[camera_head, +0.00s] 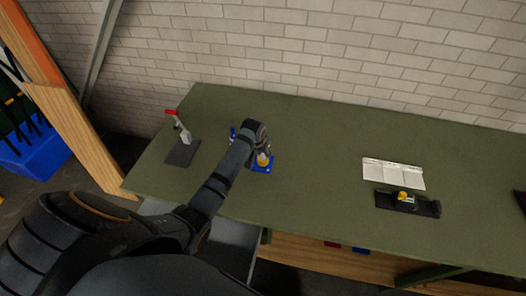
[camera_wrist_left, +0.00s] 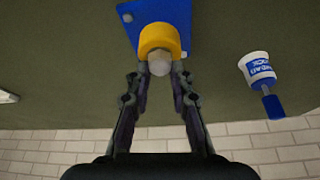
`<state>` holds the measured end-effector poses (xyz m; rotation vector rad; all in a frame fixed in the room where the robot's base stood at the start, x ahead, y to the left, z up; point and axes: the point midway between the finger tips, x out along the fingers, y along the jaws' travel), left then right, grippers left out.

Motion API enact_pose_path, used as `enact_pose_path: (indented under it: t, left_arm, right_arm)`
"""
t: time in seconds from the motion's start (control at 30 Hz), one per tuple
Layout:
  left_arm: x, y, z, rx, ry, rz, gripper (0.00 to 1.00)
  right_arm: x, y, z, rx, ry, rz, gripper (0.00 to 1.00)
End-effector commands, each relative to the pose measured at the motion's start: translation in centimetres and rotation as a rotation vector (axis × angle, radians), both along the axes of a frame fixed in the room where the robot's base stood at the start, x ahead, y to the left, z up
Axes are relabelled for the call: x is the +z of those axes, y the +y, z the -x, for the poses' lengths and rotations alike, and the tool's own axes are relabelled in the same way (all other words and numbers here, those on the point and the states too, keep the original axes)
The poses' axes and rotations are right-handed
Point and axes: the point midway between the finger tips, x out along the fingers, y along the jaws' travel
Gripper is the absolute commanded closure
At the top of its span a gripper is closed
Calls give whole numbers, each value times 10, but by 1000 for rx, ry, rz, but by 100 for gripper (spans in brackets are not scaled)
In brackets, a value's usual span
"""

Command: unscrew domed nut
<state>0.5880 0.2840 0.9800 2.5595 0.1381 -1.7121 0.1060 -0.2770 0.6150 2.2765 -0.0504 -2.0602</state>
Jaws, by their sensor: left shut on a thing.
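The domed nut (camera_wrist_left: 159,63) is a small silvery-grey piece in the middle of the left wrist view. It sits against a yellow round part (camera_wrist_left: 159,36) on a blue plate (camera_wrist_left: 182,14). My left gripper (camera_wrist_left: 160,70) has one finger on each side of the nut and is shut on it. In the head view my left gripper (camera_head: 262,150) comes down over the yellow part (camera_head: 263,161) on the blue plate (camera_head: 267,170). The nut is mostly hidden there by the gripper. My right gripper is in neither view.
All this is on a green table (camera_head: 310,150) against a brick wall. A white-and-blue container (camera_wrist_left: 257,66) stands near the plate. A red-handled clamp (camera_head: 183,132) is on the left; a white tray (camera_head: 393,173) and black fixture (camera_head: 425,208) are on the right. The table between is clear.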

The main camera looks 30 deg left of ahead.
Motion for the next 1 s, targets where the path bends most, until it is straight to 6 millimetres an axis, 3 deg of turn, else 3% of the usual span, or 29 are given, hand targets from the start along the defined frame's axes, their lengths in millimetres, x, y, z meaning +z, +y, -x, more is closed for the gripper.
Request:
enact_pose_path:
  t: [0.27, 0.7, 1.0]
  left_arm:
    - [3, -1, 0, 71, 0, 1, 100]
    - [2, -1, -1, 431, 0, 1, 100]
    - [1, 0, 0, 456, -1, 0, 100]
  right_arm:
    - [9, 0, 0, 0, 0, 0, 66]
    - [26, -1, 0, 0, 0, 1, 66]
    - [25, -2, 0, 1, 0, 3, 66]
